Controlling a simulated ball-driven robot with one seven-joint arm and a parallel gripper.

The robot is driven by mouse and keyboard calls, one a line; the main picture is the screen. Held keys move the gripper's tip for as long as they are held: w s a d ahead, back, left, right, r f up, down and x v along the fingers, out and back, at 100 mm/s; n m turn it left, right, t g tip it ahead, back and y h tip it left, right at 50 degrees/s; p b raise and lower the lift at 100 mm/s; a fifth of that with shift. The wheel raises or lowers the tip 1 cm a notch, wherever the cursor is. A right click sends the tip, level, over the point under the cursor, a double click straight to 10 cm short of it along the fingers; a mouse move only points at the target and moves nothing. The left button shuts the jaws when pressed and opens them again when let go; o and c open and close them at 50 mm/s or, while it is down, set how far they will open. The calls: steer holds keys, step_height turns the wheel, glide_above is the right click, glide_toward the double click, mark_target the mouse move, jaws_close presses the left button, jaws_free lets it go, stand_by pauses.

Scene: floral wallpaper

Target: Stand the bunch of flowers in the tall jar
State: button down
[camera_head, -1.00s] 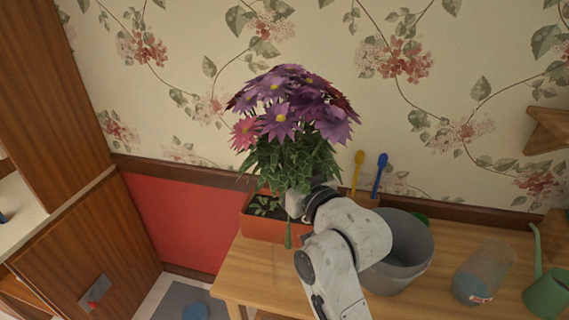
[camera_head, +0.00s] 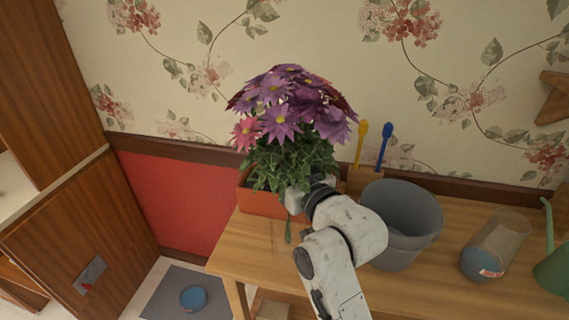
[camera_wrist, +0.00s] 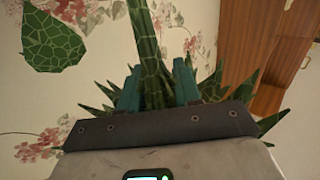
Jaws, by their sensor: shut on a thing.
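The bunch of purple and pink flowers (camera_head: 285,105) with green leaves is upright in front of the wallpaper in the head view. My gripper (camera_head: 302,194) is shut on its stem below the leaves; leaves partly hide the fingers. In the wrist view the green stem (camera_wrist: 146,50) runs between my teal fingers (camera_wrist: 157,88). A tall see-through jar (camera_head: 503,238), bluish at the bottom with a small label, stands on the wooden table at the right, well apart from the bunch.
A grey bucket (camera_head: 402,225) stands on the table (camera_head: 440,278) between my gripper and the jar. An orange planter (camera_head: 262,202) is behind the bunch. A holder (camera_head: 365,182) with yellow and blue tools stands at the wall. A green watering can (camera_head: 553,268) is right of the jar.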

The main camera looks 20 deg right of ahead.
steer(key=shift+f+b, duration=1.85)
steer(key=shift+f, duration=1.05)
steer(key=c, duration=0.7)
jaws_free()
steer(key=b+v, duration=0.1)
steer(key=v, duration=1)
steer(key=shift+b, duration=0.3)
